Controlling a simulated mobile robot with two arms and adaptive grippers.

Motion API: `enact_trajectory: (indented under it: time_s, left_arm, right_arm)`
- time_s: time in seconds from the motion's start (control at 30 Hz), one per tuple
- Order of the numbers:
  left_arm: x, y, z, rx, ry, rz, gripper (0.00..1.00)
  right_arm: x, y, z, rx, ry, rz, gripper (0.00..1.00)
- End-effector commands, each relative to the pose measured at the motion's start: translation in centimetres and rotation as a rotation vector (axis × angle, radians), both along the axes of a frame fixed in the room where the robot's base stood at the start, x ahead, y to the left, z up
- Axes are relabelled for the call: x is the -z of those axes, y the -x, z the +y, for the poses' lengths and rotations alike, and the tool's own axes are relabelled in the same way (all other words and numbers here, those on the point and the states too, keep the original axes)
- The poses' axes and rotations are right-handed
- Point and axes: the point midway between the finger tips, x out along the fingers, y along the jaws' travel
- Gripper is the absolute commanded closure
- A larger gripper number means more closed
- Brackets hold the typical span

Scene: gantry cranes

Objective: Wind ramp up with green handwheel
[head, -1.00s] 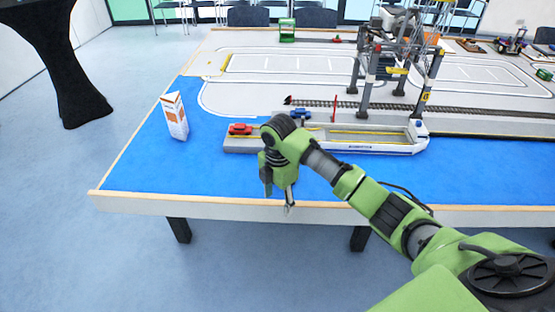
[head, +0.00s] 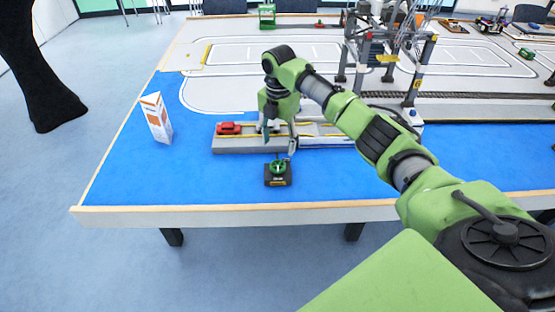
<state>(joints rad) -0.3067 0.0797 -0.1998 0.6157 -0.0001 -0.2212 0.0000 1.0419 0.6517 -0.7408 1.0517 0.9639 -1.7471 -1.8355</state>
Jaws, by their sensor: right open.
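The green handwheel (head: 278,168) sits on a small black box (head: 278,181) on the blue area near the table's front edge. My right gripper (head: 277,142) is open and points down, above and just behind the handwheel in the picture. I cannot tell whether a finger touches the wheel. A grey quay or ferry deck (head: 240,145) with a red car (head: 229,128) on its left end lies behind the gripper. My arm and gripper hide much of it, and I cannot make out the ramp clearly. My left gripper is not in view.
A white and orange carton (head: 157,118) stands on the blue area at the left. A gantry crane (head: 385,55) stands behind my right arm. Bare blue surface (head: 190,185) lies left of the handwheel. A black draped table (head: 40,70) stands off to the left.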

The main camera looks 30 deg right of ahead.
Motion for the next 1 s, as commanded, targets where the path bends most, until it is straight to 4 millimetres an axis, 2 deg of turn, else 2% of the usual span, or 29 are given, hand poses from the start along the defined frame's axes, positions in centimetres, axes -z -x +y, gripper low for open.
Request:
enact_trajectory:
  time_s: [0.03,0.2,0.4,0.6,0.83,0.87,1.0]
  left_arm:
    - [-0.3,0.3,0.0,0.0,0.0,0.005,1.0]
    - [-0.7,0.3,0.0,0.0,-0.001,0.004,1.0]
    - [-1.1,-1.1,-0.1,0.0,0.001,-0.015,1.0]
    - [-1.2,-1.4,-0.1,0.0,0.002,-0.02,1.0]
    - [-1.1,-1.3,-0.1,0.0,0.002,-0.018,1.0]
    - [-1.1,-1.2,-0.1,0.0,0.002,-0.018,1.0]
    - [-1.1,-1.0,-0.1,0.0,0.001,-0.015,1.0]
  right_arm:
    - [1.2,0.2,0.1,0.0,0.0,0.007,0.47]
    - [4.7,0.1,0.0,0.001,0.0,0.004,0.47]
    - [7.7,0.0,0.0,0.002,0.0,0.001,0.47]
    - [8.7,0.0,0.0,0.001,0.002,-0.001,0.47]
    - [8.8,0.0,0.0,0.001,0.001,0.0,0.47]
    - [8.8,0.0,0.0,0.001,0.001,0.0,0.49]
    - [8.8,0.0,0.0,0.001,0.001,0.0,0.85]
